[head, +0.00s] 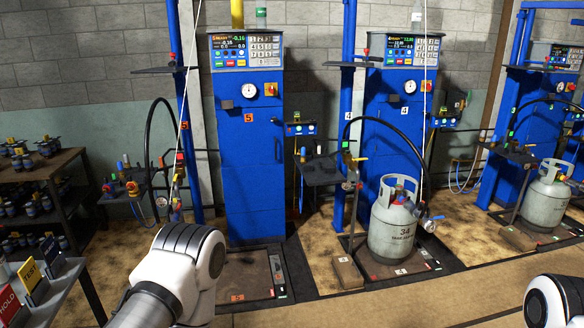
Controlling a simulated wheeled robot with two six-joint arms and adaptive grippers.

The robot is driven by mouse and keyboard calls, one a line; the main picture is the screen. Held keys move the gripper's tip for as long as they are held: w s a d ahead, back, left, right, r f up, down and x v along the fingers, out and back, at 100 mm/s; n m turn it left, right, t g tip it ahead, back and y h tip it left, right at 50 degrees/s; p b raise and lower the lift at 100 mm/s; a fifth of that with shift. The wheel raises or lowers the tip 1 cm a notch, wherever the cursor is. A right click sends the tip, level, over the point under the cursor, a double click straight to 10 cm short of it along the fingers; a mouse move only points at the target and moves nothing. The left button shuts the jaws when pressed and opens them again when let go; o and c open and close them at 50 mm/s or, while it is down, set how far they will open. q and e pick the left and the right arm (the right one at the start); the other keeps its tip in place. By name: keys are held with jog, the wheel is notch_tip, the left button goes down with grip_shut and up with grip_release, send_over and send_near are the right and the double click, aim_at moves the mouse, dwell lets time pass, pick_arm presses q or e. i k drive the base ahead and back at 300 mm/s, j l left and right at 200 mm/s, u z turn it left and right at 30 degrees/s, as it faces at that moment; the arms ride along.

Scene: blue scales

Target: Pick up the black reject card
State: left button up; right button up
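A dark, near-black card (50,250) stands at the back of a short row of cards at the lower left of the head view. Its wording is too small to read, so I cannot confirm it is the reject card. A yellow card (32,276) reading TEST stands in front of it. A red card (8,303) reading HOLD is nearest, cut by the left edge. My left arm comes in at the bottom, right of the cards and apart from them. Only a white rounded link of my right arm shows at the bottom right. Neither gripper can be seen.
The cards stand on a grey table (62,290) at the lower left. A dark rack (60,190) with several valves stands behind it. Blue scale cabinets (250,165) line the wall. A grey gas cylinder (392,230) stands on the middle scale, another (546,200) at right.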

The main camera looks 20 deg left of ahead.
aim_at(49, 249)
jog(key=i+j+u, duration=0.3)
jog(key=u, duration=0.15)
jog(key=i+j+u, duration=0.15)
jog(key=i+u, duration=0.75)
jog(key=k+l+u, duration=0.15)
jog(key=u, duration=0.35)
jog(key=k+l+u, duration=0.2)
jog(key=u, duration=0.3)
